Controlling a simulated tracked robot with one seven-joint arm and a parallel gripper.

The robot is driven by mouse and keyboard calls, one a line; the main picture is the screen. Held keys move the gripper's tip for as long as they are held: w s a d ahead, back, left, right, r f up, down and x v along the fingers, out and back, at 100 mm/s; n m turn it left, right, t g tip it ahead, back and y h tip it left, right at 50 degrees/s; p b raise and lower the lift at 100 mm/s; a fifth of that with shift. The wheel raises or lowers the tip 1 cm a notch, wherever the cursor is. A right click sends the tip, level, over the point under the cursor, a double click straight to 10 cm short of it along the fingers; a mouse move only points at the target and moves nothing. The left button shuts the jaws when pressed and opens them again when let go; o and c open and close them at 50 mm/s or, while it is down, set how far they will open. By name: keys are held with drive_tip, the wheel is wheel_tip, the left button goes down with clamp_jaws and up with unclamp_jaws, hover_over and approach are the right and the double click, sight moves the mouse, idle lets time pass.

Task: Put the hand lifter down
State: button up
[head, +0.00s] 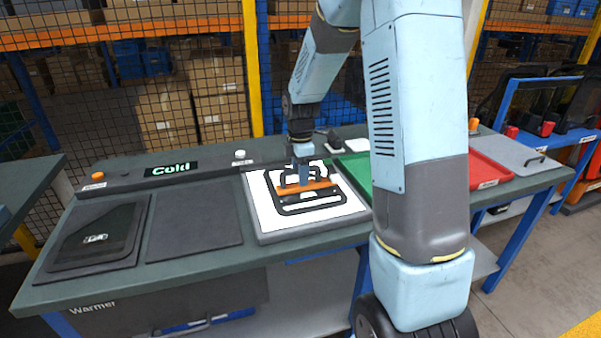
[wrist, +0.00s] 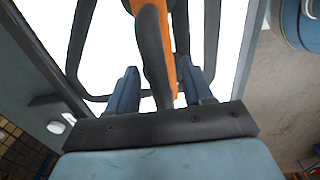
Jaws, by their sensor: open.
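The hand lifter is a black frame with an orange bar (head: 308,189). It lies flat on the white lit panel (head: 263,213) in the middle of the bench. My gripper (head: 299,173) points down over the bar. In the wrist view the two blue fingers of my gripper (wrist: 161,85) are apart, one on each side of the lifter's dark handle and orange bar (wrist: 152,45). I see a gap beside the handle. The fingertips are partly hidden in the head view.
Left of the panel are a dark plate (head: 195,222) and a dark door piece (head: 95,238) on the bench. A green tray (head: 357,172) and a red tray (head: 492,164) are to the right. Mesh fencing closes the rear.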

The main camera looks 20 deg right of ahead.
drive_tip(key=shift+r, duration=0.1)
wheel_tip(320, 180, up, 12)
drive_tip(key=s+r+m+t, duration=0.2)
drive_tip(key=s+r+m, duration=0.2)
drive_tip(key=s+m, duration=0.5)
drive_tip(key=s+r+m+t, duration=0.3)
drive_tip(key=s+m, duration=0.6)
drive_tip(key=s, duration=1)
wheel_tip(320, 180, up, 2)
drive_tip(key=shift+s+r+t, duration=0.15)
drive_tip(key=shift+r+t, duration=0.05)
drive_tip(key=shift+t, duration=0.1)
